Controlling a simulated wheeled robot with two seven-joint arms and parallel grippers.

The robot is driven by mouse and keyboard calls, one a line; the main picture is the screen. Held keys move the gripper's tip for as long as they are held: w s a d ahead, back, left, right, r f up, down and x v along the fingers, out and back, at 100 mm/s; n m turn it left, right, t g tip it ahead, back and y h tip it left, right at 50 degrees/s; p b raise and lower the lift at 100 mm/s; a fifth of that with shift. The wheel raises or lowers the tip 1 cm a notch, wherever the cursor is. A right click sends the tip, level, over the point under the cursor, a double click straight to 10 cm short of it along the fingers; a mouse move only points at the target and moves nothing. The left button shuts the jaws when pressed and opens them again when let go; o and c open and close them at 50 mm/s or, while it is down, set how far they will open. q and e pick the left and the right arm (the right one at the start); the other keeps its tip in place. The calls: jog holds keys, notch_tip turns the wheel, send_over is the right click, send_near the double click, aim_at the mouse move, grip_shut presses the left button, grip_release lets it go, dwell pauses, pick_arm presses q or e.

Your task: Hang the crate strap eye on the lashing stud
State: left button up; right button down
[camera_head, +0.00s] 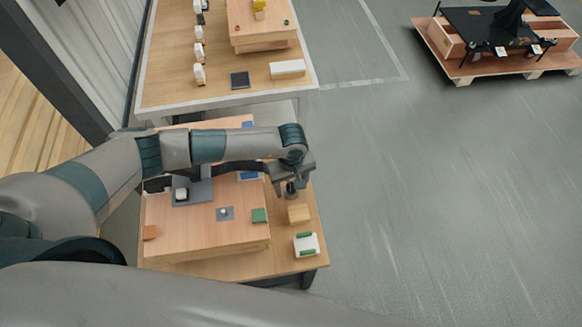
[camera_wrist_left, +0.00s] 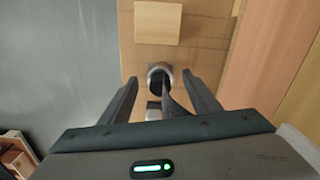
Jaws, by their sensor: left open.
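My left gripper (camera_head: 291,186) is over the right side of the wooden workbench, pointing down. In the left wrist view its two dark fingers (camera_wrist_left: 163,92) are apart, so it is open. Between and just beyond the fingertips is a round dark and silver piece (camera_wrist_left: 159,74). A dark band-like piece (camera_wrist_left: 172,102) runs from it back between the fingers. I cannot tell which of these is the strap eye or the lashing stud, or whether they touch. In the head view the gripper partly hides this spot. My right gripper is not in view.
A pale wooden block (camera_head: 298,214) and a white box with green ends (camera_head: 306,245) sit near the bench's right edge. Another table (camera_head: 160,85) stands behind; open floor lies right.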

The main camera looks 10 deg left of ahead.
pick_arm(q)
notch_tip(320, 180, up, 6)
jog(key=shift+w+r+b, duration=0.1)
jog(key=shift+r+b, duration=0.1)
jog(key=shift+b, duration=0.6)
notch_tip(320, 180, up, 10)
jog(key=b, duration=0.2)
jog(key=shift+r, duration=0.2)
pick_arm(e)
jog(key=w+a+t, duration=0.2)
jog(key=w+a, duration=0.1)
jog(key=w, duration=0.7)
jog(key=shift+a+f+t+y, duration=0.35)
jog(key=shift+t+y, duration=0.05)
